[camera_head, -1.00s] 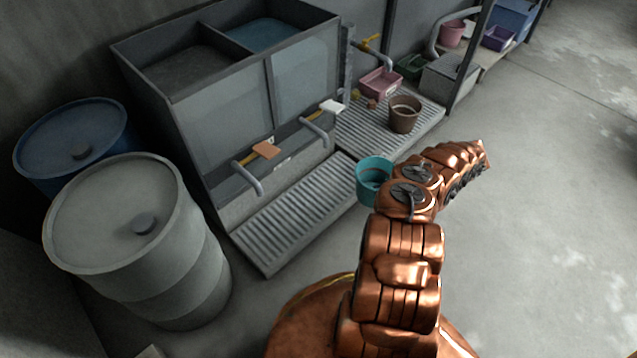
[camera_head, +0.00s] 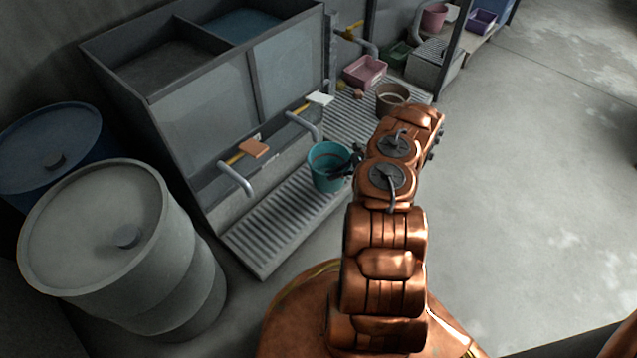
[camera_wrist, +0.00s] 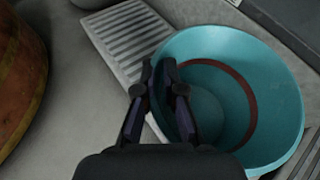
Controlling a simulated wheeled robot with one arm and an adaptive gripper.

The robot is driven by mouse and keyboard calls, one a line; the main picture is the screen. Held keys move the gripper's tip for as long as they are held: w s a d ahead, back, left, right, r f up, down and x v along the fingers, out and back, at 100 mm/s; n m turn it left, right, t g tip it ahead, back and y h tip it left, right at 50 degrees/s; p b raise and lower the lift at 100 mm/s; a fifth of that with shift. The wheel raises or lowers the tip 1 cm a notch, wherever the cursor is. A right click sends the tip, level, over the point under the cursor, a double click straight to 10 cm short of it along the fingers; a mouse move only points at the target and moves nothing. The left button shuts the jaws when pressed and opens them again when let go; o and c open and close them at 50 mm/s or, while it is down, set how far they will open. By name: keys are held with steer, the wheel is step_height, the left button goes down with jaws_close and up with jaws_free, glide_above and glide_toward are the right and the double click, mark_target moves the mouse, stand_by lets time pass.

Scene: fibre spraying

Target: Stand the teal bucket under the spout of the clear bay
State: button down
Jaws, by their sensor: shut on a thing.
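The teal bucket (camera_head: 328,178) is at the far right end of the slatted grate (camera_head: 262,232) in the head view, upright or nearly so. It fills the right of the wrist view (camera_wrist: 275,105), empty inside with a brown ring. My gripper (camera_wrist: 160,68) is shut on its rim. I cannot tell whether the bucket touches the grate. The twin tank (camera_head: 205,115) has a dark grey left bay (camera_head: 150,60) and a blue right bay (camera_head: 250,25). The left spout (camera_head: 240,180) is apart from the bucket; the right spout (camera_head: 303,126) ends close above its rim.
An orange tag (camera_head: 253,149) is by the left spout, a white one (camera_head: 320,98) by the right. A brown bucket (camera_head: 392,90) and pink basin (camera_head: 365,70) stand behind. Drums (camera_head: 100,220) stand at left. Open floor (camera_head: 520,200) lies at right.

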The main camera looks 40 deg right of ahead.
mark_target(345, 170)
steer(key=w+a, duration=0.1)
steer(key=w+a+b, duration=0.1)
steer(key=a, duration=0.1)
steer(key=w+a, duration=0.1)
steer(key=shift+w+a+f, duration=0.1)
steer(key=shift+a+f, duration=0.1)
steer(key=shift+f, duration=0.15)
step_height(345, 170, down, 4)
steer(key=shift+d+r+b, duration=0.1)
steer(key=shift+r+b, duration=0.15)
steer(key=shift+b, duration=0.85)
steer(key=c, duration=1.2)
jaws_free()
steer(key=shift+c, duration=0.2)
steer(key=shift+r, duration=0.1)
steer(key=shift+p+v, duration=2.05)
steer(key=shift+v, duration=4)
